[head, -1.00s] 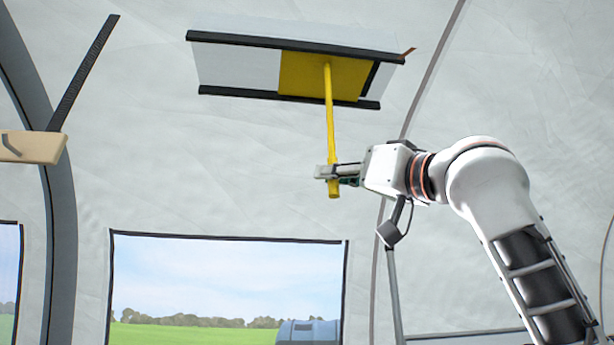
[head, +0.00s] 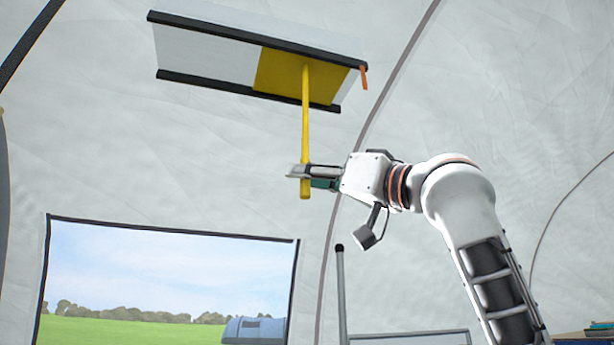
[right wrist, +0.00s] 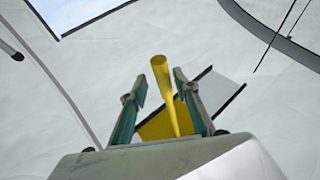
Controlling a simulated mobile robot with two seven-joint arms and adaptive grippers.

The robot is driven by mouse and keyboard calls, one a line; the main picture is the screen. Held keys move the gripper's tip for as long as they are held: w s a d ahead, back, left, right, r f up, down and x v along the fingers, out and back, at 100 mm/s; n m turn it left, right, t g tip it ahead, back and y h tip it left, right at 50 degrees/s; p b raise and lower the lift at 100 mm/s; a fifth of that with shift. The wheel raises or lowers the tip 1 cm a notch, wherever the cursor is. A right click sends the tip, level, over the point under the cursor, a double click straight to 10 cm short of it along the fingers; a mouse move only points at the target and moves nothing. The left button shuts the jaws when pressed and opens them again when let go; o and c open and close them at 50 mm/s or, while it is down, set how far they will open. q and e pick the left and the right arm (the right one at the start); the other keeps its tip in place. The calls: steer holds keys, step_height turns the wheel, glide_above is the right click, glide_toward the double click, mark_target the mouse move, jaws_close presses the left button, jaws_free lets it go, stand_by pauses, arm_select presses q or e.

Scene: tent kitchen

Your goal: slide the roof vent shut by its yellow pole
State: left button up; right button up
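The roof vent (head: 205,53) is a pale opening between two black rails on the sloping tent roof. Its yellow panel (head: 283,75) sits in the right part, with a narrow pale gap to its right. The yellow pole (head: 305,120) hangs from the panel, nearly upright. My right gripper (head: 305,173) is at the pole's lower end, one finger on each side. In the right wrist view the pole (right wrist: 160,75) stands between the green-grey fingers (right wrist: 158,92) with visible gaps, so the gripper looks open around it. My left gripper is out of view.
An orange tab (head: 364,78) hangs at the vent's right end. A window (head: 165,280) is in the wall below left. The air around the pole is clear.

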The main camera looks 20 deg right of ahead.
steer(key=shift+a, duration=0.15)
steer(key=v, duration=1.2)
stand_by(0.3)
